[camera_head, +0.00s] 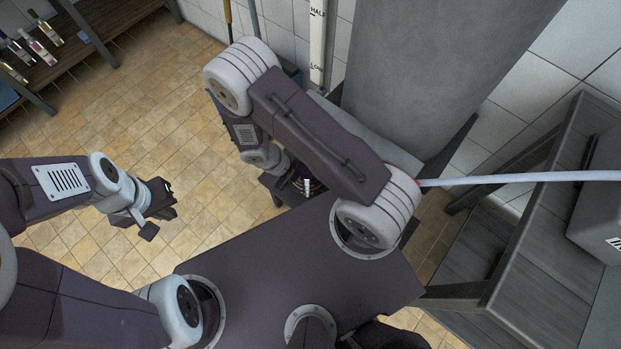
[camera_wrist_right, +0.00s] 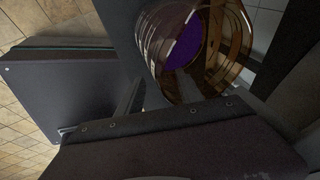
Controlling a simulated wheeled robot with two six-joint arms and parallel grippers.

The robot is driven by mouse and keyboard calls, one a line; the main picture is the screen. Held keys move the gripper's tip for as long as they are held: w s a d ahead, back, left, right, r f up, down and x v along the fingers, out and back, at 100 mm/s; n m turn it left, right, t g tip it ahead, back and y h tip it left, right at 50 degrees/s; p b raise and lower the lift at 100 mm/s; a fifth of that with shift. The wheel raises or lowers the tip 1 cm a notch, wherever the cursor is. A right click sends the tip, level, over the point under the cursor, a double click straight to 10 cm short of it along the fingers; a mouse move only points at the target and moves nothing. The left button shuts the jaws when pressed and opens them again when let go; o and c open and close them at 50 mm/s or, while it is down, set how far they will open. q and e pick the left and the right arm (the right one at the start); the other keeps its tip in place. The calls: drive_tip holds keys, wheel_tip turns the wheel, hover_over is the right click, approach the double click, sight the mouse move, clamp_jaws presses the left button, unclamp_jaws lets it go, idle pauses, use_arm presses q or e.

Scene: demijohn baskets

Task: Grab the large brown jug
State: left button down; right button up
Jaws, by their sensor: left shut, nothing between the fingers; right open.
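In the head view my right arm's forearm hides most of that spot. My left gripper (camera_head: 157,208) is shut and empty above the tiled floor at the left, far from the jug.
A large grey cylinder (camera_head: 440,70) stands behind my right arm. A grey shelf unit (camera_head: 545,215) is at the right, and a low bench (camera_head: 85,45) with several bottles (camera_head: 40,52) is at the top left. The tiled floor (camera_head: 150,90) between is clear.

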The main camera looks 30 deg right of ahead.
clamp_jaws()
drive_tip(key=shift+d, duration=0.1)
idle(1.3)
